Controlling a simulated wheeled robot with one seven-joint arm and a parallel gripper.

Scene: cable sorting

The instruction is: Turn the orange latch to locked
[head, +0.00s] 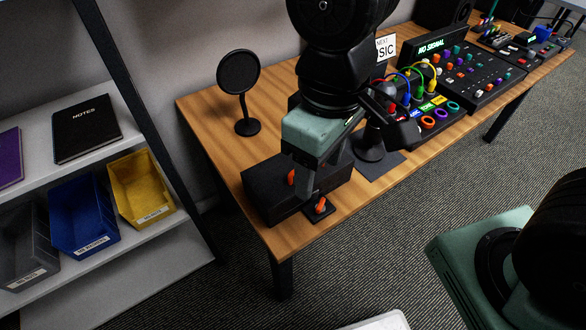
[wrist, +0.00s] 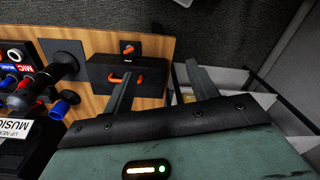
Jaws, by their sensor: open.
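The orange latch (head: 320,206) sits on a small black plate near the front edge of the wooden table. It also shows in the wrist view (wrist: 128,49), beyond the black box. The black box (head: 268,190) beside it has an orange handle (head: 291,177), which shows as a loop in the wrist view (wrist: 126,78). My gripper (head: 307,192) is over the box, close to the latch. The latch lies outside the fingers, past the left fingertip.
A black round-headed stand (head: 239,80) is at the back left of the table. A control panel (head: 428,110) with cables and coloured rings lies to the right. A shelf with a yellow bin (head: 140,186) and a blue bin (head: 84,215) stands left of the table.

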